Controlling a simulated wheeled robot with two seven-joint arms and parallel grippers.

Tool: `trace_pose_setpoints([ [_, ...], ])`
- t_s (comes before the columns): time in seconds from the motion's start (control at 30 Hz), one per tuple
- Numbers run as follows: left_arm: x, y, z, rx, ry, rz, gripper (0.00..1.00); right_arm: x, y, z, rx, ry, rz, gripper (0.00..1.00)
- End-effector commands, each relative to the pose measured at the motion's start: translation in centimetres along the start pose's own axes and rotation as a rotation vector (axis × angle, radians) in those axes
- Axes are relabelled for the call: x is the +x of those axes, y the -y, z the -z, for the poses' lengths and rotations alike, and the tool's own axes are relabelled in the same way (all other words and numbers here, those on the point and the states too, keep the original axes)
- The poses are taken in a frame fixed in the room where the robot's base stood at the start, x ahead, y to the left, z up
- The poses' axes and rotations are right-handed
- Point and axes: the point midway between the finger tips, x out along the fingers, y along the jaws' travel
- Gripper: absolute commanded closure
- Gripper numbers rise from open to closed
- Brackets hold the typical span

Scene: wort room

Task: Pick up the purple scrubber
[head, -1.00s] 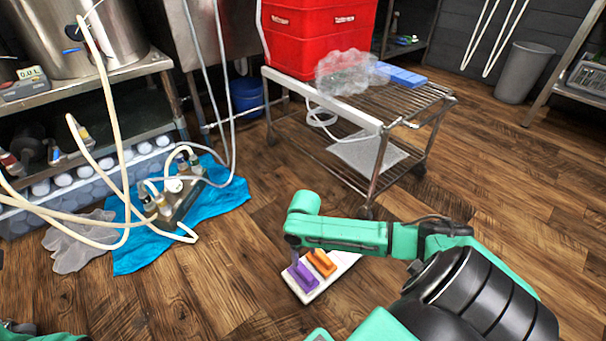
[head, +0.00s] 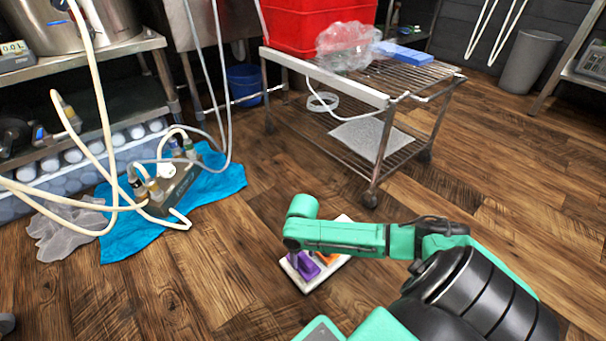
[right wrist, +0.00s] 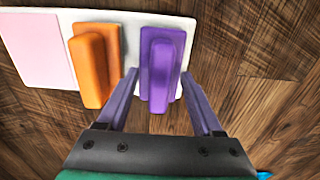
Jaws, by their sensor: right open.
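The purple scrubber (right wrist: 161,68) lies on a pale board (right wrist: 205,22) on the floor, with its raised handle up. In the head view the purple scrubber (head: 304,269) is partly hidden by my right wrist. My right gripper (right wrist: 160,82) is open, its two fingers on either side of the scrubber's near end, with gaps visible. I cannot tell whether the fingers touch it. An orange scrubber (right wrist: 94,66) lies beside it, left of my left-hand finger in the wrist view. My left gripper is not clearly in view.
A pink pad (right wrist: 38,48) lies on the board beyond the orange scrubber. A wire trolley (head: 372,110) with a red crate (head: 310,28) stands behind. Hoses and a blue cloth (head: 222,180) lie at left. The wooden floor around the board is clear.

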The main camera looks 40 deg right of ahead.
Motion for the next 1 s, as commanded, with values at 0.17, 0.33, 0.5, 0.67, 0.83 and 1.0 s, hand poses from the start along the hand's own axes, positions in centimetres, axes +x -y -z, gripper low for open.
trace_pose_setpoints([
  [0.17, -0.1, 0.0, 0.4, 0.003, -0.005, -0.002, 0.48, 0.6, 0.0, 0.1, -0.001, -0.002, 0.000, 0.32],
  [0.33, -0.1, 0.0, 0.3, 0.003, -0.005, -0.001, 0.48, 0.6, 0.0, 0.0, -0.001, -0.001, 0.000, 0.63],
  [0.5, -0.1, 0.0, 0.3, 0.003, -0.005, -0.002, 0.48, 0.6, 0.0, 0.0, -0.001, -0.001, 0.000, 1.00],
  [0.67, -0.1, 0.0, 0.3, 0.002, -0.004, -0.002, 0.48, 0.6, 0.0, 0.0, -0.001, -0.001, 0.000, 1.00],
  [0.83, 0.4, 0.0, 0.2, 0.002, -0.006, -0.002, 0.48, -0.1, 0.0, 0.1, -0.001, -0.002, 0.000, 1.00],
  [1.0, 1.0, 0.3, -1.7, -0.012, 0.031, 0.009, 0.48, -3.6, 0.0, 0.0, -0.001, -0.002, -0.001, 1.00],
])
